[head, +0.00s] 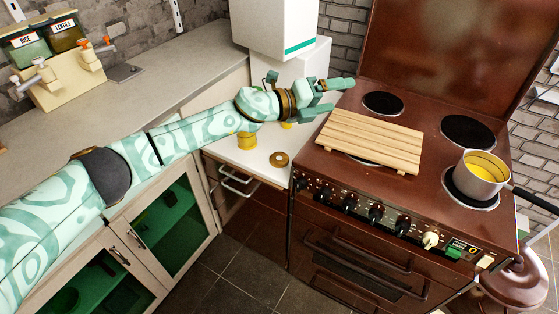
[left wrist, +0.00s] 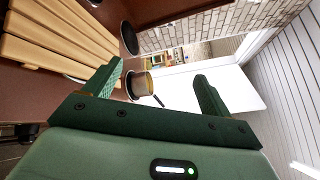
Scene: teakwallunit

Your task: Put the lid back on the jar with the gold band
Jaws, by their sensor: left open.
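A small round brown disc with a lighter centre (head: 279,159), which looks like a lid, lies flat on the white counter left of the stove. A yellow-gold object (head: 247,141), perhaps a jar, stands left of it, its upper part hidden by my left arm. Another small gold patch (head: 286,125) shows just below my forearm; I cannot tell which is the jar with the gold band. My left gripper (head: 332,97) is open and empty above the stove's back left, beyond the disc. Its spread fingers also show in the left wrist view (left wrist: 158,72). My right gripper is not in view.
A pot with yellow contents (head: 482,173) stands on the front right burner, handle outward. A dispenser rack (head: 58,75) stands far left. A white box-like unit (head: 275,28) is behind my forearm.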

